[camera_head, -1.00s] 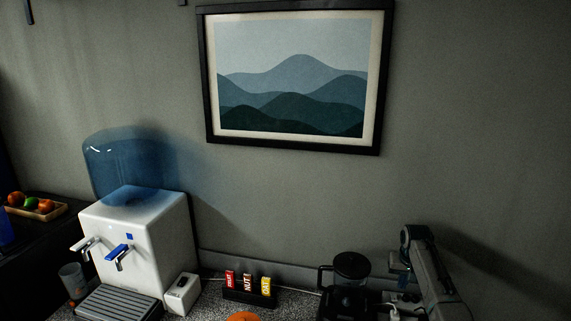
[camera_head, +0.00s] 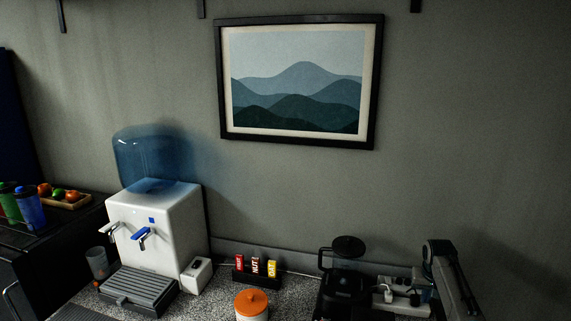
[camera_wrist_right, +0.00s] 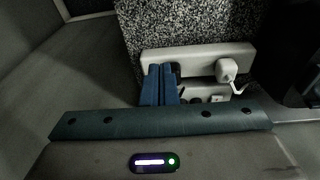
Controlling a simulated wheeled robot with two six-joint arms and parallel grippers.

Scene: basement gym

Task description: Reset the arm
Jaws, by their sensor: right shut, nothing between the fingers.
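My right arm comes in at the lower right of the head view. Its right gripper (camera_head: 426,290) hangs low there, next to a white power strip (camera_head: 401,296). In the right wrist view the two blue fingers (camera_wrist_right: 159,72) are together with nothing between them, in front of the power strip (camera_wrist_right: 190,62) with its plug. I cannot tell whether they touch it. My left arm and gripper are not in view.
On the speckled counter stand a white water dispenser (camera_head: 165,235), a small white box (camera_head: 196,275), a bar rack (camera_head: 255,272), an orange-lidded jar (camera_head: 251,305) and a black blender (camera_head: 346,280). A fruit tray (camera_head: 72,202) and bottles (camera_head: 29,208) are at left. A picture (camera_head: 297,82) hangs above.

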